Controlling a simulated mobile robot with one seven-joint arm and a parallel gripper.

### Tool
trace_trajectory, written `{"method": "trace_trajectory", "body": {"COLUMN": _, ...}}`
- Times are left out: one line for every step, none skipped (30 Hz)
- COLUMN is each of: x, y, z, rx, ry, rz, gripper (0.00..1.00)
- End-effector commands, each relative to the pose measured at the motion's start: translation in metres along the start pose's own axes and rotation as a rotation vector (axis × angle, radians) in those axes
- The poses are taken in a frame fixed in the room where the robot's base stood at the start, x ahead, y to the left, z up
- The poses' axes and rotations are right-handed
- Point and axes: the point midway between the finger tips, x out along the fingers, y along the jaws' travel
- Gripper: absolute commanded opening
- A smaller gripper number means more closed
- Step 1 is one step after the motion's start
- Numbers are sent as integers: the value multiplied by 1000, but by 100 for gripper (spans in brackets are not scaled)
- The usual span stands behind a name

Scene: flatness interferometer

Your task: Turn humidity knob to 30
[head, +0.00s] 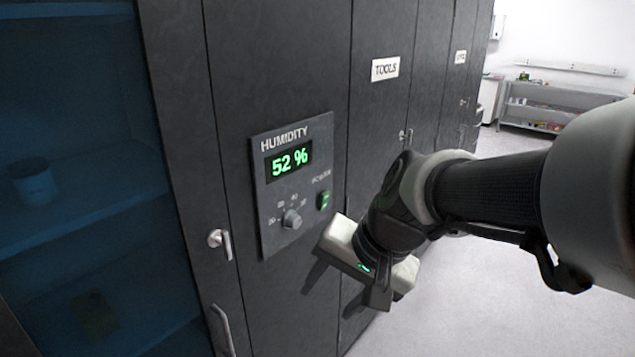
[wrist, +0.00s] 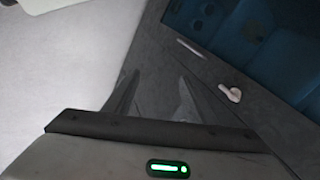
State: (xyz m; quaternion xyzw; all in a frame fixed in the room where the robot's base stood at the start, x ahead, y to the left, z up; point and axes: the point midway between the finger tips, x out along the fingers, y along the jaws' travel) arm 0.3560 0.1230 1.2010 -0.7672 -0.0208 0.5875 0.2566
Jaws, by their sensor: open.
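The humidity panel (head: 268,200) is mounted on a dark cabinet door in the head view. Its green display (head: 289,160) reads 52 %. The round grey humidity knob (head: 292,219) sits low on the panel, with small scale marks around it that are too blurred to read fully. A green-lit power switch (head: 324,200) is to the right of the knob. My gripper (head: 329,290) is open and empty, below and to the right of the knob, apart from it. In the wrist view my two fingers (wrist: 157,95) are spread with nothing between them; the panel and knob do not show there.
A cabinet door handle (head: 222,241) is left of the panel, with another handle (head: 222,330) below. A blue-tinted glass cabinet (head: 75,130) stands at the left. The floor (head: 480,270) at right is clear; a shelf rack (head: 545,108) stands far back.

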Motion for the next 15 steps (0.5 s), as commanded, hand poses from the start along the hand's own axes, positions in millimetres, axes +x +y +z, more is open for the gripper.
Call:
{"method": "trace_trajectory", "body": {"x": 20, "y": 2, "z": -3, "rx": 138, "ry": -61, "rz": -18, "gripper": 51}}
{"method": "trace_trajectory", "body": {"x": 29, "y": 2, "z": -4, "rx": 225, "ry": -99, "rz": -33, "gripper": 51}}
{"method": "trace_trajectory", "body": {"x": 42, "y": 0, "z": -7, "rx": 349, "ry": -149, "rz": -56, "gripper": 51}}
{"method": "trace_trajectory", "body": {"x": 51, "y": -2, "z": -9, "rx": 445, "ry": -190, "rz": -74, "gripper": 51}}
{"method": "trace_trajectory", "body": {"x": 60, "y": -4, "z": -12, "rx": 545, "ry": -231, "rz": -94, "gripper": 51}}
{"method": "trace_trajectory", "body": {"x": 72, "y": -7, "z": -17, "rx": 680, "ry": -289, "rz": -122, "gripper": 51}}
{"method": "trace_trajectory", "body": {"x": 81, "y": -9, "z": -22, "rx": 786, "ry": -334, "rz": -145, "gripper": 51}}
{"method": "trace_trajectory", "body": {"x": 89, "y": -11, "z": -28, "rx": 893, "ry": -380, "rz": -170, "gripper": 51}}
{"method": "trace_trajectory", "body": {"x": 99, "y": -14, "z": -37, "rx": 1037, "ry": -446, "rz": -205, "gripper": 51}}
{"method": "trace_trajectory", "body": {"x": 106, "y": -16, "z": -45, "rx": 1147, "ry": -496, "rz": -234, "gripper": 51}}
{"method": "trace_trajectory", "body": {"x": 112, "y": -18, "z": -54, "rx": 1256, "ry": -549, "rz": -264, "gripper": 51}}
{"method": "trace_trajectory", "body": {"x": 119, "y": -19, "z": -68, "rx": 1402, "ry": -620, "rz": -307, "gripper": 51}}
{"method": "trace_trajectory", "body": {"x": 124, "y": -19, "z": -80, "rx": 1508, "ry": -677, "rz": -342, "gripper": 51}}
{"method": "trace_trajectory", "body": {"x": 128, "y": -18, "z": -92, "rx": 1611, "ry": -733, "rz": -377, "gripper": 51}}
{"method": "trace_trajectory", "body": {"x": 132, "y": -16, "z": -109, "rx": 1741, "ry": -810, "rz": -425, "gripper": 51}}
